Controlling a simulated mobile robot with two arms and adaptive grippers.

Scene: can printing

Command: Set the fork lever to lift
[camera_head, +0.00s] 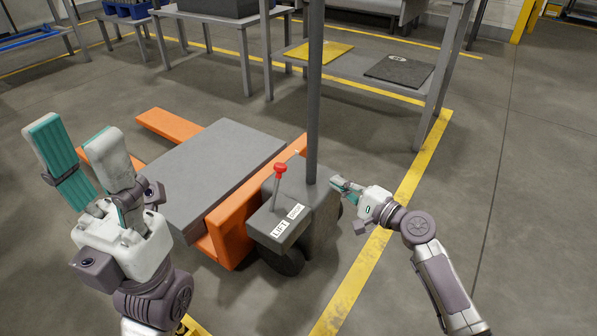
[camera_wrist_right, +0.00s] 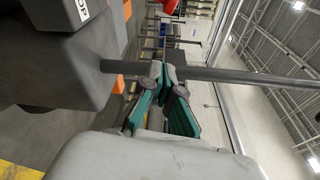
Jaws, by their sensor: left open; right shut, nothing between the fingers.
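The fork lever (camera_head: 280,170) has a red knob on a thin grey stem. It stands nearly upright on the dark grey housing (camera_head: 299,238) of the orange pallet truck. The red knob shows partly at the top of the right wrist view (camera_wrist_right: 170,6). My right gripper (camera_head: 335,182) is shut and empty, right of the lever and close to the grey post, apart from the knob. My left gripper (camera_head: 73,128) is open and empty, left of the truck.
The grey post (camera_head: 315,90) rises between the lever and my right gripper; it crosses the right wrist view (camera_wrist_right: 245,74). A grey slab (camera_head: 215,165) lies over the orange forks (camera_head: 168,124). Grey tables (camera_head: 360,68) stand behind. The floor at right is clear.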

